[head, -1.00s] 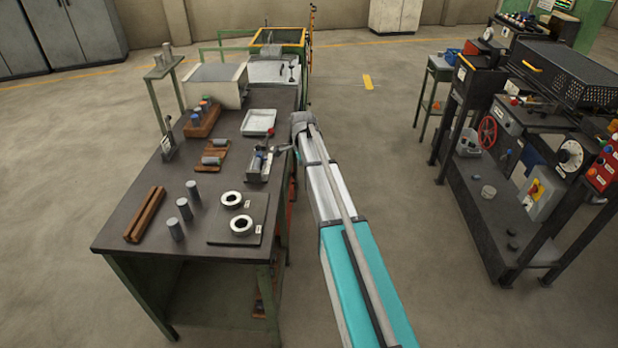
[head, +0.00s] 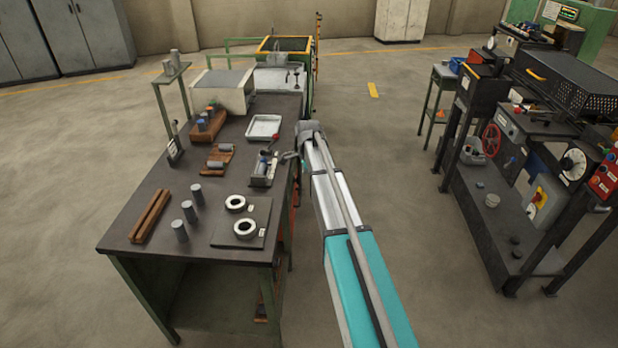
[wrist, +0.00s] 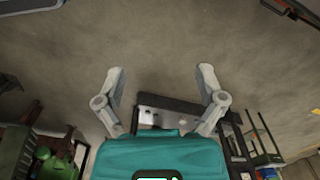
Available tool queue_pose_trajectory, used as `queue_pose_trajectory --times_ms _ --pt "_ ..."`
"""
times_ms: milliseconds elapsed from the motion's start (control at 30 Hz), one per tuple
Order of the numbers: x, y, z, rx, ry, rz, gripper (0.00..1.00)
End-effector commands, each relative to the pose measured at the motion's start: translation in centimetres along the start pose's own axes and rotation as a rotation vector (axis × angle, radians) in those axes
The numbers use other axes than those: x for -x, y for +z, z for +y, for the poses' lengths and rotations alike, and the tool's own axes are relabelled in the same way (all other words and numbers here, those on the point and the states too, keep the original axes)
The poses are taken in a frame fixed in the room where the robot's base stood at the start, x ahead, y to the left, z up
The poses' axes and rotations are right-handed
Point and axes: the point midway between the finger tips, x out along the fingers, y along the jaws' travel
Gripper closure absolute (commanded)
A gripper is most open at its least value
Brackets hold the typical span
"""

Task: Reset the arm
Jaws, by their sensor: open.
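My arm reaches forward along the right side of the dark workbench (head: 160,219) in the head view. Its far end is close to the bench's right edge, beside a small vise-like fixture (head: 262,172); I cannot tell whether it touches anything. In the wrist view my gripper (wrist: 160,80) has its two grey fingers spread wide apart. Nothing is between the fingertips but the view of the concrete floor (wrist: 165,40). The fingers are largely hidden in the head view.
The bench holds grey cylinders (head: 180,230), two white rings on a plate (head: 222,236), wooden bars (head: 151,215), a white tray (head: 263,127) and a pale box (head: 222,92). A black machine stand (head: 490,190) is at the right. Open floor lies between.

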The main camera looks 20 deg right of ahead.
Motion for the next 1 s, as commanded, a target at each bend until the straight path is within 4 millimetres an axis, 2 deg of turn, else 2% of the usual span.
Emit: queue_pose_trajectory --times_ms 300,467,667,1000 --pt "0.0 0.0 0.1 0.004 0.000 0.000 0.11" --pt "0.0 0.7 1.3 0.056 0.000 0.000 0.11" --pt "0.0 2.8 5.1 0.243 0.000 0.000 0.11" --pt "0.0 7.5 14.7 0.753 0.001 0.000 0.11"
